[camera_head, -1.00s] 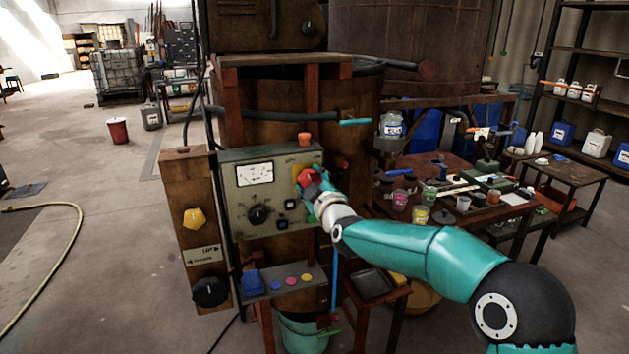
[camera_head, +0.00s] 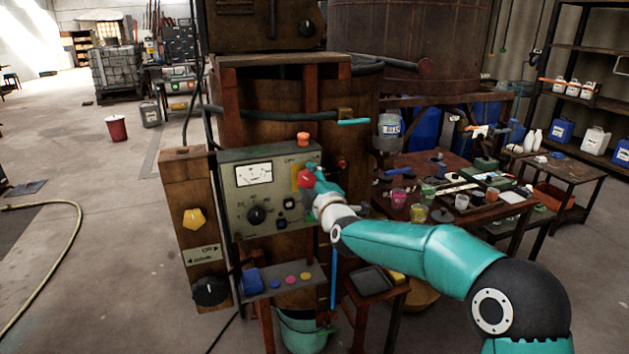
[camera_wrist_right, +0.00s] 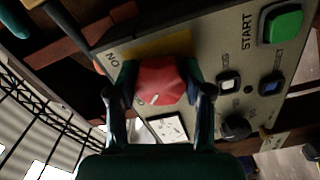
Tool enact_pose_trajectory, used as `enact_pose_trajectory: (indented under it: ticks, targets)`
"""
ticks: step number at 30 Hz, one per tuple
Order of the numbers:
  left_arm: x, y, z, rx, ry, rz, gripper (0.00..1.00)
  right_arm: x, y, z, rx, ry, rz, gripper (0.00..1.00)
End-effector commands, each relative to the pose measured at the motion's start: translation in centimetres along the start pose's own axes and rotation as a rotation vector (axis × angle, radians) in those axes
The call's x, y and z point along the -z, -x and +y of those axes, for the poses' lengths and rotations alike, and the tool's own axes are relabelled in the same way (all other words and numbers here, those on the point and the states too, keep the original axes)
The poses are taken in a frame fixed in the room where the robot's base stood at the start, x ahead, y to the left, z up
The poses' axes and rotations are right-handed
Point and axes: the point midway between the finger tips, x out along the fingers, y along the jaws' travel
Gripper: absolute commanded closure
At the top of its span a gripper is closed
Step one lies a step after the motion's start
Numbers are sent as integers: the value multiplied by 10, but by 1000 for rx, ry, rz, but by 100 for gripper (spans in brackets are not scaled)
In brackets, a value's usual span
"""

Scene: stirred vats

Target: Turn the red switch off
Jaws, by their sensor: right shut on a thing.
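The red switch (camera_wrist_right: 160,82) is a faceted red knob with a small white mark, set on a yellow plate of the grey control panel (camera_head: 235,180). In the head view the red switch (camera_head: 305,179) shows just left of my right gripper (camera_head: 314,182). In the right wrist view the two fingers of my right gripper (camera_wrist_right: 160,95) stand on either side of the knob and are shut on it. An "ON" label (camera_wrist_right: 112,60) shows beside the plate. My left gripper is not in view.
The panel also holds a meter (camera_head: 254,174), a black dial (camera_head: 257,215), an orange knob on top (camera_head: 303,139) and a green START button (camera_wrist_right: 284,24). A yellow knob (camera_head: 193,219) is on the wooden post at left. A cluttered table (camera_head: 430,170) stands at right.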

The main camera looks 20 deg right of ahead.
Motion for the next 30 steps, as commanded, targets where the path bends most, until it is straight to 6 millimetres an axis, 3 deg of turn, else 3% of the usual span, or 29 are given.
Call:
enact_pose_trajectory:
  ticks: [5,6,11,23,30]
  targets:
    - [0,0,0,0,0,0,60,1,0,-6,12,5,3,84]
    - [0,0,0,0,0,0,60,2,0,-6,13,5,3,48]
    - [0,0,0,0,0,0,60,1,0,-5,11,4,3,24]
    - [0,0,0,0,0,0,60,0,3,-2,4,1,1,24]
    - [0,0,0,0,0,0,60,0,28,-1,4,2,1,24]
